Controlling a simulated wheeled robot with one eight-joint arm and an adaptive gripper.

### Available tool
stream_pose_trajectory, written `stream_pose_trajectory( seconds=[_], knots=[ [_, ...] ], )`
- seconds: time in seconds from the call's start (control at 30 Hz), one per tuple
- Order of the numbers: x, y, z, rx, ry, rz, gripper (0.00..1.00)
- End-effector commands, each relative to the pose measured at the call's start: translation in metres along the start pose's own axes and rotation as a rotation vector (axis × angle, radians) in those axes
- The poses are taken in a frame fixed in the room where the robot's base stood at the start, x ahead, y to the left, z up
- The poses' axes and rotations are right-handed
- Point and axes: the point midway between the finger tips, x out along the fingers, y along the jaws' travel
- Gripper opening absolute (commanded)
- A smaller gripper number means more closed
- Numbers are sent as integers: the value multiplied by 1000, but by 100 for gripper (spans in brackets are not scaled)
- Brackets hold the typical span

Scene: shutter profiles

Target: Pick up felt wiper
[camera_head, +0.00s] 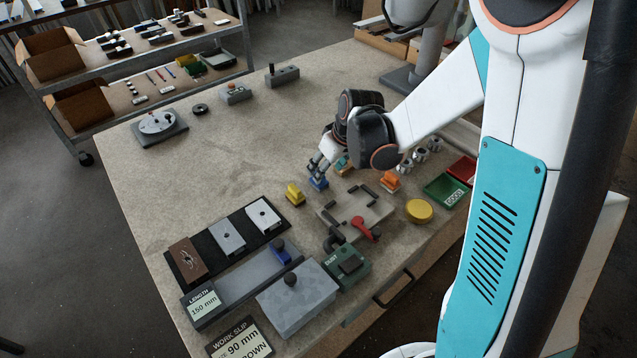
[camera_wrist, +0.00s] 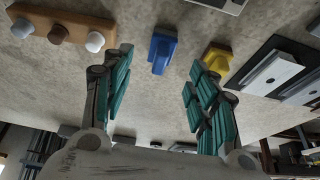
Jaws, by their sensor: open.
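A small blue block-shaped piece (camera_head: 318,184) with a raised grip lies on the worktable; it also shows in the wrist view (camera_wrist: 162,50). A similar yellow piece (camera_head: 295,195) is to its left; it appears in the wrist view (camera_wrist: 215,57) too. An orange piece (camera_head: 390,181) is farther right. No label shows which of these is the felt wiper. My gripper (camera_head: 319,168) is open and empty, just over the blue piece. In the wrist view the blue piece lies beyond and between the fingertips (camera_wrist: 160,68), apart from both.
A clamp fixture with a red lever (camera_head: 366,229) stands just in front of my gripper. A round yellow disc (camera_head: 419,211) and a green GOOD tray (camera_head: 443,192) are right. A dark mat (camera_head: 201,277) with profile samples is left. The table (camera_head: 205,170) is clear at left-centre.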

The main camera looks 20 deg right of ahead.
Motion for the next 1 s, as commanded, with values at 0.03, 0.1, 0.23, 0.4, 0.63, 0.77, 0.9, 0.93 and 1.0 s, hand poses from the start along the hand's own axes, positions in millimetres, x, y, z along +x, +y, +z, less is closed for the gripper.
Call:
stream_pose_trajectory(
  seconds=[0.03,0.1,0.23,0.4,0.63,0.77,0.9,0.93,1.0],
  knots=[
    [7,0,0,-1,0,0,53],
    [12,0,0,-1,0,0,53],
    [16,0,0,-1,0,0,53],
    [32,-1,-3,-2,0,0,53],
    [63,-1,-5,0,0,0,53],
    [66,-1,-6,0,0,0,53],
    [65,-1,-6,0,0,0,51],
    [65,-1,-6,0,0,0,44],
    [65,-1,-6,0,0,0,28]
  ],
)
